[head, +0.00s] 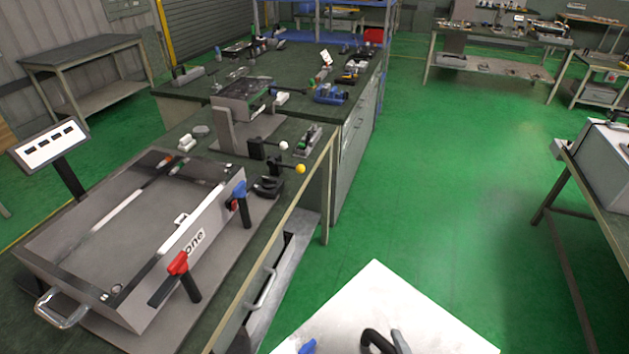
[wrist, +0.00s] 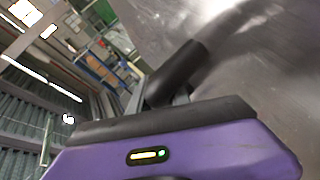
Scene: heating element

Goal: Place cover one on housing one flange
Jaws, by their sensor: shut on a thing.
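Housing one (head: 192,240), a large grey metal box marked "one", stands on the bench at the left. A flat rectangular frame with dark edges runs around its top as the flange (head: 90,292). A pale flat plate with a black curved handle, which looks like cover one (head: 375,300), is at the bottom middle of the head view, apart from the housing. In the wrist view my purple gripper (wrist: 165,98) is shut on a black bar, apparently the cover's handle (wrist: 178,72). The shiny grey surface beyond it looks like the cover (wrist: 250,60). The fingertips are partly hidden.
A red-handled clamp (head: 180,268) and a blue-handled clamp (head: 240,200) stand along the housing's right side. A display on a post (head: 48,146) is at its left. Smaller fixtures (head: 250,105) and tools crowd the bench behind.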

